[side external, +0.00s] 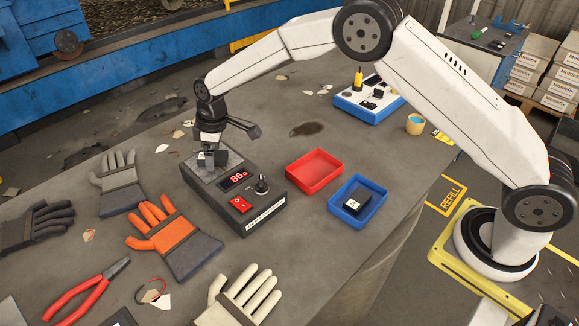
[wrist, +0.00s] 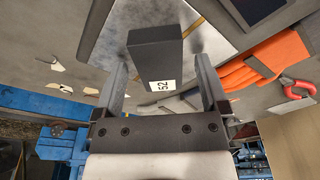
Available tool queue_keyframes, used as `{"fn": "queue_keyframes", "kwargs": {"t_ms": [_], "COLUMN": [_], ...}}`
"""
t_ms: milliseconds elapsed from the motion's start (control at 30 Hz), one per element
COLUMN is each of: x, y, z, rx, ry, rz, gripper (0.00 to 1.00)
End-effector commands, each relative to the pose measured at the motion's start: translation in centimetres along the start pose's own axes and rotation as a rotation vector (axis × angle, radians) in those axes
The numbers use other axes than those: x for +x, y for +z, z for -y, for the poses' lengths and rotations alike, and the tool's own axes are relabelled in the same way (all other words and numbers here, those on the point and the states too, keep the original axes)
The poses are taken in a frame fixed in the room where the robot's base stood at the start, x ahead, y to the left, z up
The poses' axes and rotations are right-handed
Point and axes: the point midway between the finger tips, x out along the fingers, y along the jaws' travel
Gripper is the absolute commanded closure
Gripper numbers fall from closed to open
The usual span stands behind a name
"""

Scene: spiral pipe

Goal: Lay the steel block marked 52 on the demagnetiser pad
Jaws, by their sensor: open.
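The dark steel block marked 52 (wrist: 153,50) stands between the fingers of my gripper (wrist: 162,75) in the wrist view, its white label towards the camera. A gap shows on each side of the block, so the fingers are open around it. The demagnetiser pad (wrist: 211,38) is the pale metal plate under the block. In the side view my gripper (side external: 213,157) is low over the pad (side external: 199,169), at the far end of the demagnetiser box (side external: 266,208). My fingers partly hide the block there.
The box has a red display, a red switch and a knob. A red tray (side external: 314,170) looks empty. A blue tray (side external: 345,215) holds a dark block (side external: 359,203) with a white label. Gloves, including an orange one (side external: 164,231), and red pliers (side external: 85,294) lie nearby.

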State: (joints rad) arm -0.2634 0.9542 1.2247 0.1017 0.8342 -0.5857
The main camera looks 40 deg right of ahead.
Motion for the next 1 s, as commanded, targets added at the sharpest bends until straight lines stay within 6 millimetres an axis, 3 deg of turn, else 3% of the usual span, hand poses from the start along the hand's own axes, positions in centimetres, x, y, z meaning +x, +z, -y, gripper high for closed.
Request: {"fn": "queue_keyframes", "kwargs": {"t_ms": [367,1000], "x": [-1.9,-11.1], "y": [-0.1,-0.1], "z": [0.0,-0.1], "rx": [0.000,0.001], "ry": [0.001,0.001], "rz": [-0.001,0.000], "gripper": [0.06,0.06]}}
